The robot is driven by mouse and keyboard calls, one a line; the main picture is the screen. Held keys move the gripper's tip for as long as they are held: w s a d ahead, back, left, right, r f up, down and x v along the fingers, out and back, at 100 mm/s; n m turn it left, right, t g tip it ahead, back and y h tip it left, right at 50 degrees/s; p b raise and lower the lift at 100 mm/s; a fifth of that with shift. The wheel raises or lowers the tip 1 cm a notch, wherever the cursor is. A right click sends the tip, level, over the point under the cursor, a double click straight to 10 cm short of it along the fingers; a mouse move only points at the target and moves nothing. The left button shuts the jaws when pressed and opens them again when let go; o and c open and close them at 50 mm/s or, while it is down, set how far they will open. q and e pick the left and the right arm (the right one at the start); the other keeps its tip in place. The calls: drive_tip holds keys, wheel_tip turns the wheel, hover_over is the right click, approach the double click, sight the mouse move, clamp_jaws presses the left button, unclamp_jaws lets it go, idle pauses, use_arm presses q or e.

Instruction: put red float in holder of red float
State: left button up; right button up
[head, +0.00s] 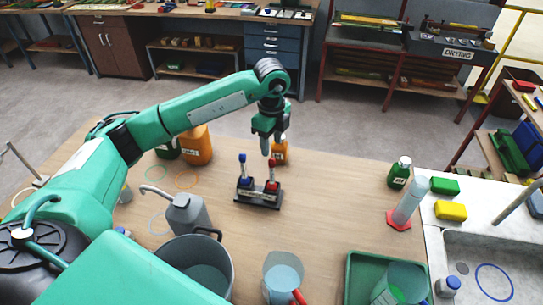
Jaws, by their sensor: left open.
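A small black stand (258,201) on the wooden table has a blue-marked place at left and a red-marked place (271,187) at right, which looks like the red float's holder. A thin red-topped piece, seemingly the red float (271,163), is upright over the red-marked place; whether it is fully seated I cannot tell. A similar blue-topped piece (242,159) is upright at left. My left gripper (266,148) points down just above and behind the red top. It is open, and a gap to the red piece is hard to judge. My right gripper is out of view.
A grey can (187,215) and large grey pot (196,260) stand left and in front of the stand. A green bottle (399,173) and a clear cylinder (410,201) stand right. The table right of the stand is clear.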

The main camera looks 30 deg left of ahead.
use_arm(q)
wheel_tip(320, 180, up, 7)
drive_tip(key=b, duration=0.2)
idle(0.4)
